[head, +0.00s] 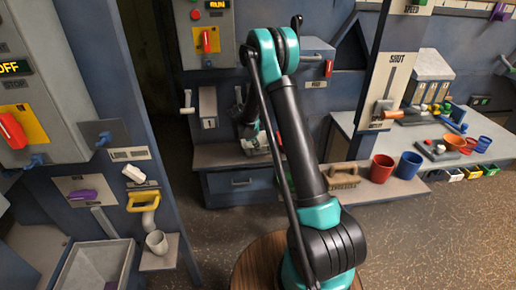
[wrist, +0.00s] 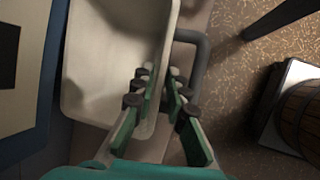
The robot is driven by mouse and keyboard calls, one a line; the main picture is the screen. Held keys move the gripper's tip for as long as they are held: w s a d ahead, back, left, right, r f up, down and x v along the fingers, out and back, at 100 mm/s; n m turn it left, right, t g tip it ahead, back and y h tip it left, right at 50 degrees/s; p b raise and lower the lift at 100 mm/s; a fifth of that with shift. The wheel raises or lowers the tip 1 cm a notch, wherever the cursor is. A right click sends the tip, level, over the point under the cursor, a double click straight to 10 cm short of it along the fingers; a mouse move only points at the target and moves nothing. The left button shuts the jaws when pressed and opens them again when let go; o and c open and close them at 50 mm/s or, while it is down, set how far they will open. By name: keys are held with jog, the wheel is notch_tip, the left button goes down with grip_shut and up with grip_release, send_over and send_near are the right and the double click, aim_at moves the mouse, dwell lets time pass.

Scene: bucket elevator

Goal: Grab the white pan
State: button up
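The white pan (wrist: 100,60) fills the upper left of the wrist view, a shallow pale tray with rounded corners. A grey bar-shaped handle (wrist: 203,50) stands out beside its right rim. My gripper (wrist: 161,80) is open, with its fingers at the pan's right rim. The left finger is over the pan's side and the right finger is outside, with the rim between them. I cannot tell whether either finger touches it. In the head view my gripper (head: 250,130) is small and partly hidden behind my arm, by the blue-grey cabinet; the pan is not clear there.
Brown floor (head: 440,225) lies open in front.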

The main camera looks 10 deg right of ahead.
jog(key=x, duration=0.3)
jog(key=shift+w+d+f, duration=0.15)
jog(key=shift+c, duration=0.4)
grip_shut()
